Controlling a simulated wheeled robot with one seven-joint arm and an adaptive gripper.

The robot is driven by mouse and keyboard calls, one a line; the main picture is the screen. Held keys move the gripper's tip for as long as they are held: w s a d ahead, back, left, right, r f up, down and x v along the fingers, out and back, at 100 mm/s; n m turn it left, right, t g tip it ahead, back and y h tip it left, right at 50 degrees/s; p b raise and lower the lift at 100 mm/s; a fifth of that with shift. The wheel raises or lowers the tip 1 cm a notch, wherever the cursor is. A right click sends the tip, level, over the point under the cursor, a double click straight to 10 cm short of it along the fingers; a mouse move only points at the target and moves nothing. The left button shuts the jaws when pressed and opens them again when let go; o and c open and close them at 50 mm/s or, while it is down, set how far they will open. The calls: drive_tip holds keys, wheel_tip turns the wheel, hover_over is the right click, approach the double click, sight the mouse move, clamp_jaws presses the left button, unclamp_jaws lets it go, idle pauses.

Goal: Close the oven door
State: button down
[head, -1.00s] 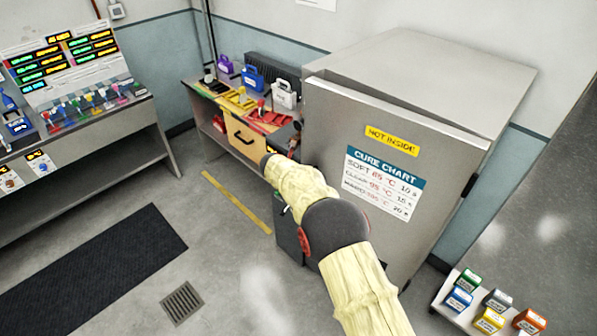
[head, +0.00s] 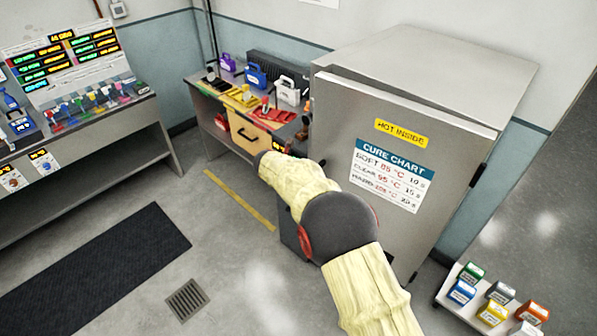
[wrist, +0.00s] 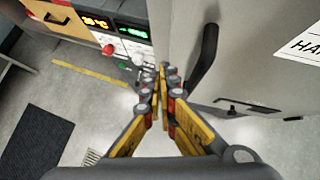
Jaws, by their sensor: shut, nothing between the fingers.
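The oven (head: 430,55) is a large grey metal cabinet. Its door (head: 345,125) carries a yellow "HOT INSIDE" label and a cure chart, with hinges on the right. The door stands slightly ajar, with a narrow dark gap along its top edge. In the wrist view the door (wrist: 255,65) fills the upper right, with a dark curved handle (wrist: 207,58). My gripper (wrist: 160,72) is shut and empty, just left of the handle near the door's free edge. I cannot tell whether it touches the door. In the head view my arm hides the fingers.
A rack of coloured blocks (head: 450,300) sits on the floor at the lower right. A dark mat (head: 95,265) and a floor drain (head: 187,299) lie on open floor at left.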

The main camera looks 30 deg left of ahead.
drive_tip(key=v, duration=0.5)
drive_tip(key=s+a+f+b, duration=0.35)
drive_tip(key=f+b, duration=0.25)
drive_tip(key=b, duration=0.2)
drive_tip(key=s+d+f+n+t+h+b, duration=0.1)
drive_tip(key=s+d+f+n+t+b, duration=0.45)
drive_tip(key=d+f+n+b, duration=0.65)
wheel_tip(320, 180, up, 8)
drive_tip(key=a+n+t+b, duration=0.2)
drive_tip(key=n+t, duration=0.2)
drive_tip(key=n, duration=0.1)
drive_tip(key=w+b, duration=0.3)
drive_tip(key=w, duration=1)
drive_tip(key=shift+w+a+r+y, duration=0.15)
drive_tip(key=shift+a+r+y, duration=0.05)
drive_tip(key=shift+a+y, duration=0.1)
drive_tip(key=shift+g, duration=0.25)
